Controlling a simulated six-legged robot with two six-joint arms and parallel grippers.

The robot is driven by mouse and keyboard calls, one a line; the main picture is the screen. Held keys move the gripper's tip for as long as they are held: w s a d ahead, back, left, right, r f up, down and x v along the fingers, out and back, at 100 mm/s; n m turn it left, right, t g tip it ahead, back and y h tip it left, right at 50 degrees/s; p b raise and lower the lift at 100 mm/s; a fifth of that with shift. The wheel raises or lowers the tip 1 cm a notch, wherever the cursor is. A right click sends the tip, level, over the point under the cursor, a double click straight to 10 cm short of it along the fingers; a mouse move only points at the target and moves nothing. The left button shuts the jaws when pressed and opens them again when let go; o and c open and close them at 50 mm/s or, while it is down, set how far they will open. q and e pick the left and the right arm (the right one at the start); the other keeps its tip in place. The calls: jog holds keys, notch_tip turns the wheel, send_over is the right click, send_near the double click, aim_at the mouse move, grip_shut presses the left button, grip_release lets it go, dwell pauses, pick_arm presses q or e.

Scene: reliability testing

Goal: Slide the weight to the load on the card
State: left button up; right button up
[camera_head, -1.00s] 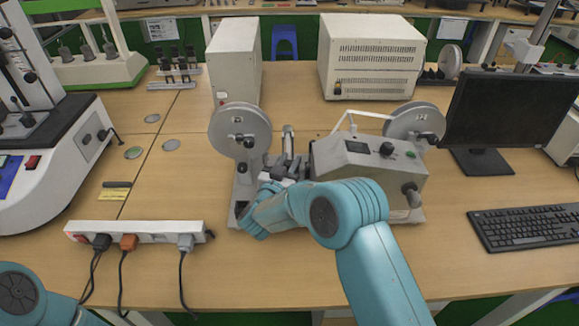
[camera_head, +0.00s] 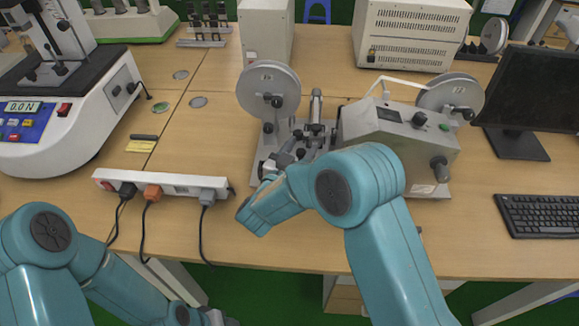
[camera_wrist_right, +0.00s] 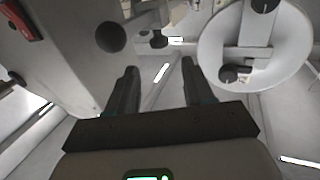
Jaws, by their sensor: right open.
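A grey test machine (camera_head: 385,141) with two large round discs stands on the bench in the head view. My right gripper (camera_head: 287,158) is at its left front, largely hidden by my wrist. In the right wrist view my right gripper (camera_wrist_right: 158,68) is open, with nothing visible between the fingers. A disc (camera_wrist_right: 222,48) with dark knobs is ahead to the right, and a dark round knob (camera_wrist_right: 111,37) is ahead to the left. I cannot single out the weight. A small yellow card (camera_head: 140,146) lies on the bench. My left gripper (camera_head: 218,318) only just shows at the bottom edge.
A white power strip (camera_head: 165,184) with plugs and cables lies along the front left. A force tester (camera_head: 60,115) stands at the left. A monitor (camera_head: 530,95) and keyboard (camera_head: 545,213) are at the right. Two box units stand behind.

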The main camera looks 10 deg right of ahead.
jog(key=v, duration=0.6)
jog(key=shift+s+a+b, duration=0.15)
jog(key=shift+s+b, duration=0.1)
jog(key=shift+b, duration=0.1)
